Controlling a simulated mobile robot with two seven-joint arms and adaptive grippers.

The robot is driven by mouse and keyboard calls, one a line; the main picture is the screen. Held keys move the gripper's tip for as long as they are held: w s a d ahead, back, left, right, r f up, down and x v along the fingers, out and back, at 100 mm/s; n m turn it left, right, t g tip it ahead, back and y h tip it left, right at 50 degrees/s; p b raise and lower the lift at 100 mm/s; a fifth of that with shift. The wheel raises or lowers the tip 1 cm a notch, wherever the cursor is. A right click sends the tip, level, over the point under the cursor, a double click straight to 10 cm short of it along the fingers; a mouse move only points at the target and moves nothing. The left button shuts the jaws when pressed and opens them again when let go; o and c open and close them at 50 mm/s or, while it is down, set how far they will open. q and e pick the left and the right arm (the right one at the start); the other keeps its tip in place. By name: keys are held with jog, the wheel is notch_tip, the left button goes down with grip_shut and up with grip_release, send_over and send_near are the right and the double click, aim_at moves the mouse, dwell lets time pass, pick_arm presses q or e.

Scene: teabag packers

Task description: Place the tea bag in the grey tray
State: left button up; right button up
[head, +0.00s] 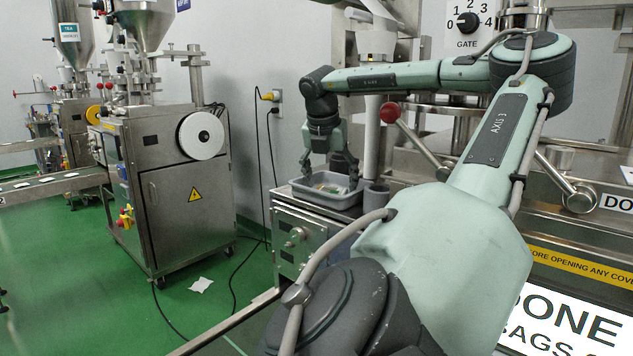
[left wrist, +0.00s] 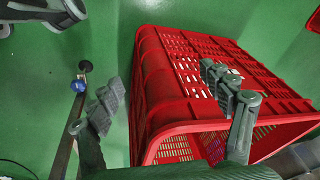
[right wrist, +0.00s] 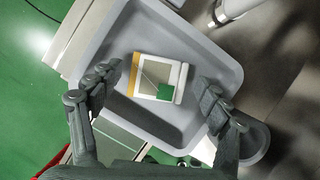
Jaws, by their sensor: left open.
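The grey tray (head: 312,200) stands on a metal cabinet in the head view. It fills the middle of the right wrist view (right wrist: 221,62). A tea bag (right wrist: 157,78), flat and square with white, green and yellow parts, lies inside the tray. My right gripper (head: 332,172) is above the tray, pointing down. In the right wrist view its fingers are spread on either side of the tea bag, with nothing between them touching. My left gripper (left wrist: 161,85) is open and empty in the left wrist view, in front of a red crate, and is out of the head view.
The red crate (left wrist: 160,85) stands on the green floor. A grey cup (head: 376,194) is beside the tray. A white scrap (head: 201,285) lies on the floor. Packing machines (head: 165,175) stand at the left, and a red-knobbed lever (head: 390,112) is near my right arm.

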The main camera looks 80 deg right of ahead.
pick_arm(q)
jog(key=shift+s+a+f, duration=0.1)
jog(key=shift+s+f, duration=0.05)
pick_arm(e)
jog(key=v, duration=0.3)
jog(key=shift+a+r, duration=0.1)
jog(key=shift+r, duration=0.2)
pick_arm(q)
jog(key=shift+w+r, duration=0.25)
jog(key=shift+r, duration=0.5)
pick_arm(e)
jog(key=v, duration=0.8)
jog(key=shift+r, duration=0.25)
jog(key=shift+a+f, duration=0.1)
jog(key=shift+a, duration=0.1)
